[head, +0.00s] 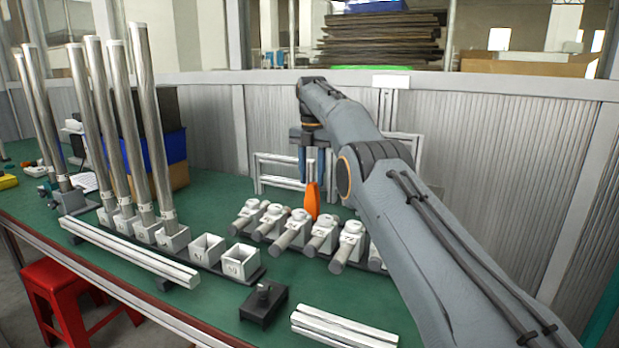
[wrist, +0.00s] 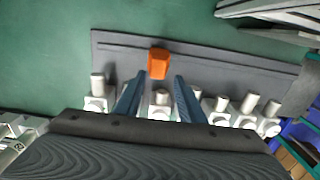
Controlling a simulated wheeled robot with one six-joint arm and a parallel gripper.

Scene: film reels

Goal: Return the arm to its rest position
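My gripper (head: 312,172) points down over the row of white fittings in the head view. Its two blue fingers are apart, and the wrist view shows an open gap between the fingertips (wrist: 161,77). An orange piece (head: 312,200) stands just below the fingertips, behind the fittings. In the wrist view the orange piece (wrist: 158,63) is beyond the tips and narrower than the gap, with no finger touching it. My arm reaches in from the lower right.
White fittings with grey cylinders (head: 320,232) line a dark base. Tall metal tubes (head: 145,120) stand in white holders at left, beside empty white cups (head: 240,262). White bars (head: 343,327) and a black block (head: 263,302) lie in front. A grey panel wall (head: 500,150) stands behind.

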